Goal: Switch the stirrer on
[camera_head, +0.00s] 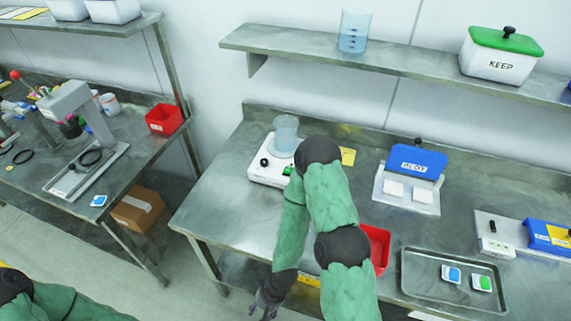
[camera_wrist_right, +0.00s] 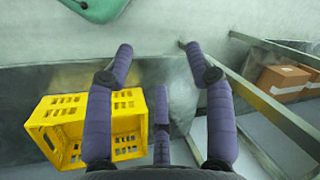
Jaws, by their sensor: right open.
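The stirrer (camera_head: 262,174) is a white box on the left part of the bench, with a beaker (camera_head: 286,130) of clear liquid on top. Its front shows a black knob and a green switch (camera_head: 288,170); my right arm partly covers its right side. My right gripper (camera_head: 264,303) hangs low in front of the bench edge, well below and apart from the stirrer. In the right wrist view its purple fingers (camera_wrist_right: 158,62) are spread with nothing between them. My left arm shows only at the lower left corner; its gripper is out of view.
A red bin (camera_head: 376,248) and a metal tray (camera_head: 412,285) lie right of my arm. A white device with a blue lid (camera_head: 418,161) stands behind. A shelf (camera_head: 300,44) runs above. A yellow crate (camera_wrist_right: 70,130) shows below in the wrist view.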

